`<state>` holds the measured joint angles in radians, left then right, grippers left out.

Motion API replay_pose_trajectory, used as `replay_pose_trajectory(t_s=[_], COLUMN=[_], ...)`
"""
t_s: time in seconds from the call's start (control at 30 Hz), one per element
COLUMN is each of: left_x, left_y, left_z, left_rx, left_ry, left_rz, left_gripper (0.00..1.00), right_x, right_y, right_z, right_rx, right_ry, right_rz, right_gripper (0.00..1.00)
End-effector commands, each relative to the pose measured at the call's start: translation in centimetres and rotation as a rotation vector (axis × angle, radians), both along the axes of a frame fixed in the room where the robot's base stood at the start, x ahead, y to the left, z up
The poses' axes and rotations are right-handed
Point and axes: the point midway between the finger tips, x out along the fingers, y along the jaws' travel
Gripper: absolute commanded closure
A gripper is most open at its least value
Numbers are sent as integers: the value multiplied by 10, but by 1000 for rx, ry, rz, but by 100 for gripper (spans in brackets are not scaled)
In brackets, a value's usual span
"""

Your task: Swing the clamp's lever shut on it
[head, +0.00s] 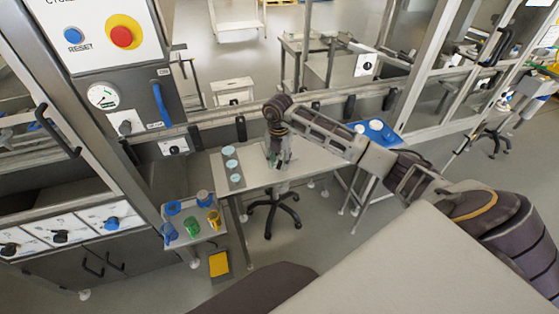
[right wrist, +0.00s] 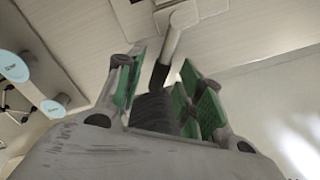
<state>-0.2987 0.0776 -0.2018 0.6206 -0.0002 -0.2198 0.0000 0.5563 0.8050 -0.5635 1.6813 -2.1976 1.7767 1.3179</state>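My right gripper (head: 277,160) is over the middle of the grey table (head: 252,183), fingers pointing down. In the right wrist view its green-padded fingers (right wrist: 162,85) stand either side of a dark, ribbed lever grip (right wrist: 155,108). Light gaps show on both sides of the grip's upper part; contact lower down is unclear. The grip joins a pale metal rod (right wrist: 172,38) of the clamp (right wrist: 190,12). In the head view my gripper and arm mostly hide the clamp, so what it holds cannot be seen. My left gripper is not in view.
Several pale blue round pots (head: 230,163) stand in a row on the table's left. A small side table (head: 195,237) holds coloured mugs. A blue mat (head: 388,138) lies on the right table. A stool (head: 271,208) stands below the table.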

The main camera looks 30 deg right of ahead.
Motion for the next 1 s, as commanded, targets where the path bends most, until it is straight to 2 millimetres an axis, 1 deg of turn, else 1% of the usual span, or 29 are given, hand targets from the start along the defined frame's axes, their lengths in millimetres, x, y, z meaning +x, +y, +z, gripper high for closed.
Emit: replay_pose_trajectory(t_s=[0.23,0.5,0.53,1.0], left_x=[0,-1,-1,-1], left_y=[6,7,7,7], left_z=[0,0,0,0], left_rx=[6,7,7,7], left_ry=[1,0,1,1], left_rz=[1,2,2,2], left_gripper=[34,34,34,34], right_x=[0,0,0,-1], right_y=[0,0,0,-3], right_z=[0,0,0,0], right_rx=[0,0,0,-1], right_ry=[0,0,0,-1], right_rz=[0,0,0,3], right_gripper=[63,97,100,100])
